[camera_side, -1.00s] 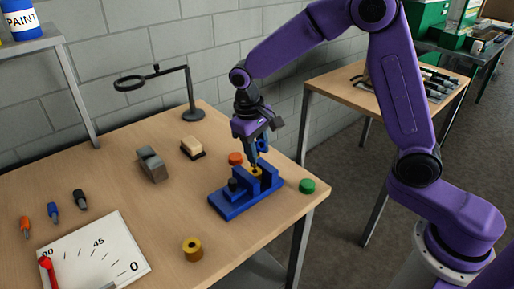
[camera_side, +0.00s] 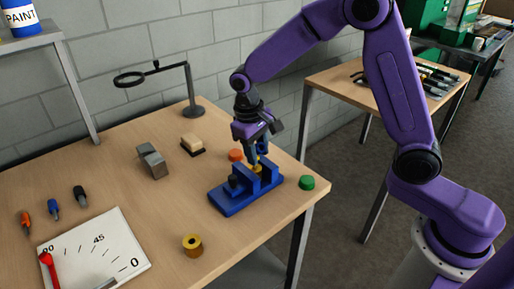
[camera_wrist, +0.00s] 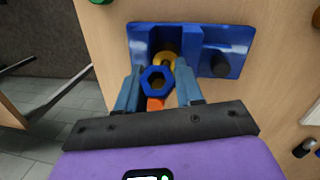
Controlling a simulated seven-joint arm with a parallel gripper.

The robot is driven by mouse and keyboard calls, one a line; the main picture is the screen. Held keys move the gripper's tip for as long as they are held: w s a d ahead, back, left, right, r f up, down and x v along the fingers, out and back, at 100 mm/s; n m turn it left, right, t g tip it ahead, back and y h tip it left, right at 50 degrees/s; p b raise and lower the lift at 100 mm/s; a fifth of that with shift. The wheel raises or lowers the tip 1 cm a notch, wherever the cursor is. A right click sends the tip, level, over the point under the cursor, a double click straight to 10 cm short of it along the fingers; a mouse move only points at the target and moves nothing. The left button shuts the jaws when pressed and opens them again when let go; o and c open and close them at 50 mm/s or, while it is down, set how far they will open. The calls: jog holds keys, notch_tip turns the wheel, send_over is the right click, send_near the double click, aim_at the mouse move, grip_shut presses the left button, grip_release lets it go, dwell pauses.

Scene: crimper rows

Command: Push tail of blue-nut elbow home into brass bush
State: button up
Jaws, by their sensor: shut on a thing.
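The blue-nut elbow shows its blue hex nut (camera_wrist: 157,80) between my fingers in the wrist view; its tail is hidden behind the nut. My gripper (camera_side: 257,160) is shut on the elbow, above the blue fixture (camera_side: 232,204). The fixture also shows in the wrist view (camera_wrist: 215,35). The brass bush (camera_wrist: 166,58) sits between the fixture's two upright blocks, directly beyond the nut; in the side view only a little yellow (camera_side: 259,168) shows below my fingertips. The nut overlaps the bush in the wrist view, so I cannot tell how deep the tail sits.
A green cap (camera_side: 307,183) lies right of the fixture, an orange cap (camera_side: 236,155) behind it. A loose brass ring (camera_side: 192,245) stands in front. A grey block (camera_side: 152,161), a brush (camera_side: 192,144) and a magnifier stand (camera_side: 192,105) are farther left and back.

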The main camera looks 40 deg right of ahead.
jog(key=shift+f, duration=1.1)
jog(key=shift+r, duration=0.1)
jog(key=shift+r, duration=1.6)
jog(key=shift+h, duration=0.3)
dwell(0.6)
jog(key=shift+f, duration=1.6)
jog(key=o, duration=1.2)
jog(key=shift+f, duration=0.1)
